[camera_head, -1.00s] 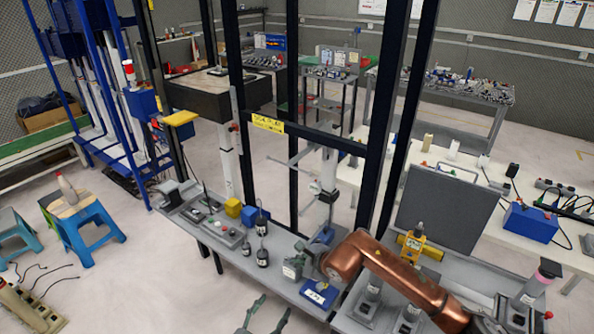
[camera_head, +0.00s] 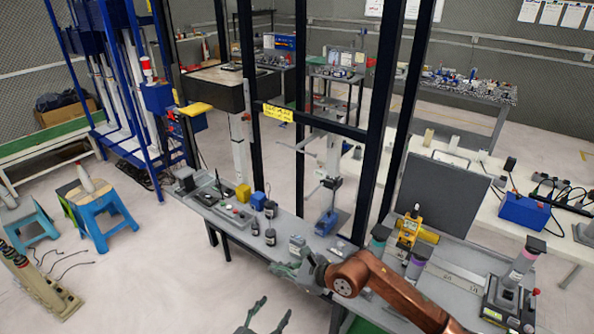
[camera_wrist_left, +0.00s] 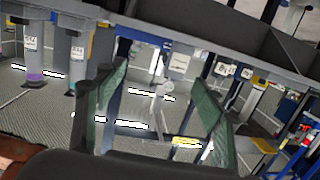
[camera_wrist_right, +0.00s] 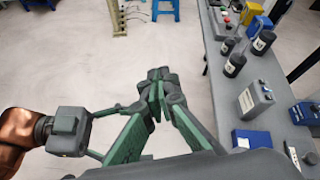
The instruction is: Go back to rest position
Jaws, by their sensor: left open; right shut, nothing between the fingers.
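My left gripper (camera_head: 264,320) is at the bottom edge of the head view. Its two green fingers are spread and empty, over the floor in front of the bench. In the left wrist view its fingers (camera_wrist_left: 162,80) stand wide apart with nothing between them. My right gripper (camera_head: 290,270) is at the end of the copper arm, pointing left near the front edge of the bench. In the right wrist view its fingertips (camera_wrist_right: 157,88) come together with nothing held, over pale floor beside the bench.
The grey bench (camera_head: 238,238) carries black bottles (camera_head: 270,237), a yellow block (camera_head: 243,193) and a grey box (camera_wrist_right: 255,100). A blue box (camera_wrist_right: 250,138) lies at its near edge. Dark frame posts (camera_head: 375,140) rise behind. Blue stools (camera_head: 105,222) stand left.

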